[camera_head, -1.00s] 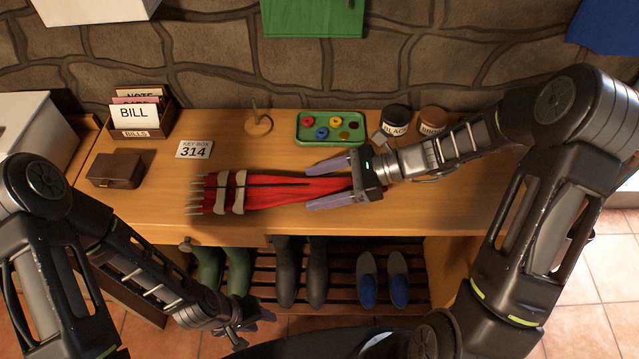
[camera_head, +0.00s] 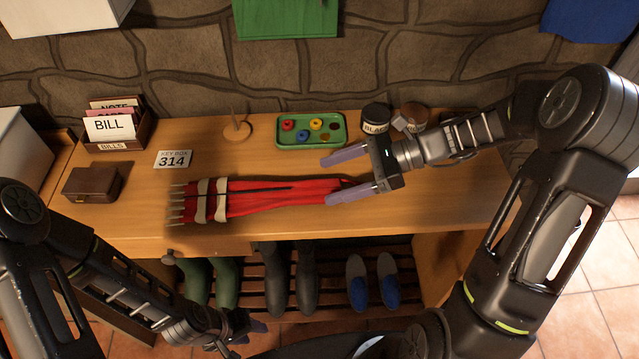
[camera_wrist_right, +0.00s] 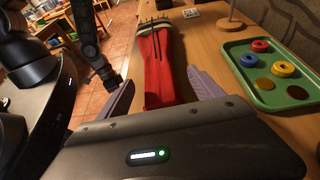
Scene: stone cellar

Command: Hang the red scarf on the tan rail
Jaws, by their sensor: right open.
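The red scarf (camera_head: 270,198) lies flat along the bench top, with pale bands and dark fringe at its left end. It also shows in the right wrist view (camera_wrist_right: 158,70), running away from the gripper. My right gripper (camera_head: 328,180) is open over the scarf's right end, one finger on either side of it. Its two fingers also show in the right wrist view (camera_wrist_right: 160,92). I cannot tell its height above the cloth. My left gripper (camera_head: 250,325) is low in front of the bench, away from the scarf; its jaws are unclear. The tan rail is not in view.
A green tray (camera_head: 282,143) with coloured rings, a wooden peg stand (camera_head: 237,131) and dark jars (camera_head: 375,117) stand behind the scarf. Boots (camera_head: 277,280) stand below. Green cloth (camera_head: 285,18) hangs above.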

